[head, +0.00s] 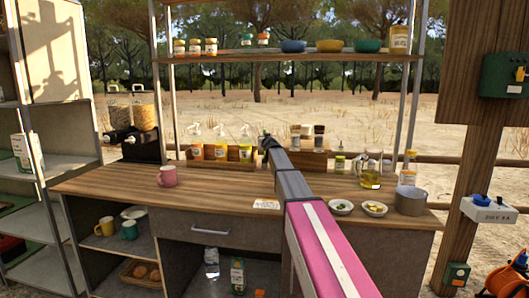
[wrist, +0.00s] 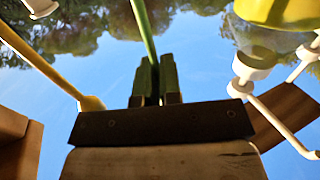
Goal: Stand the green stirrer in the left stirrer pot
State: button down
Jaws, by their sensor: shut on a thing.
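The green stirrer (wrist: 143,28) shows in the wrist view as a thin green rod. My gripper (wrist: 157,75) is shut on it, and the rod runs from between the fingers to the top edge of the picture. In the head view my gripper (head: 265,140) is small and dark, above the back of the counter, just right of the pump bottles. The stirrer cannot be made out there. I cannot make out the left stirrer pot in either view; my arm covers part of the counter back.
Pump bottles (head: 221,151) stand in a wooden rack left of my gripper; a white pump (wrist: 252,65) is close in the wrist view. A yellow rod (wrist: 45,65) is at its left. A wooden box (head: 308,158) with jars, bowls (head: 341,207) and a pot (head: 411,201) are right.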

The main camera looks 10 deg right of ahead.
jog(key=shift+f, duration=2.3)
jog(key=c, duration=1.3)
grip_release()
jog(key=shift+f, duration=0.1)
jog(key=s, duration=1.2)
jog(key=shift+d, duration=0.45)
jog(key=shift+s, duration=0.15)
